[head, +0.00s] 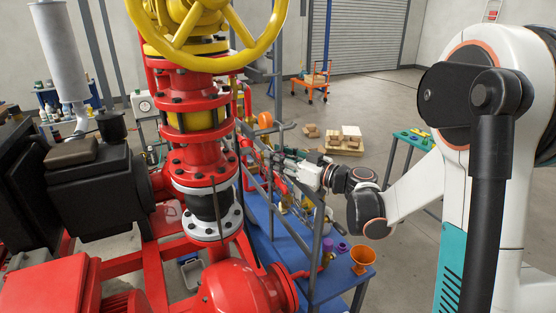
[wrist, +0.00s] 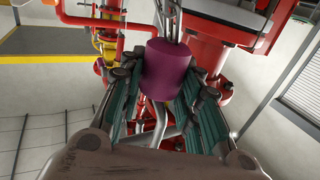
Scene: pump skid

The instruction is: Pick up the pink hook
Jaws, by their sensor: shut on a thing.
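My gripper (head: 287,163) reaches left past the blue bench frame toward the red pump. In the wrist view its two ribbed fingers (wrist: 165,88) are shut on a magenta-pink cylindrical piece (wrist: 168,72). I take this piece as part of the pink hook, since no other pink thing shows between the fingers. Thin grey rods show just above it; I cannot tell whether they belong to it. The held piece cannot be made out clearly in the head view.
A blue bench (head: 257,215) with grey uprights stands beneath my gripper. An orange funnel (head: 362,258) and a purple ring-like part (head: 342,247) are at its near end. The red pump column (head: 198,150) with a yellow handwheel (head: 208,40) stands close on the left.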

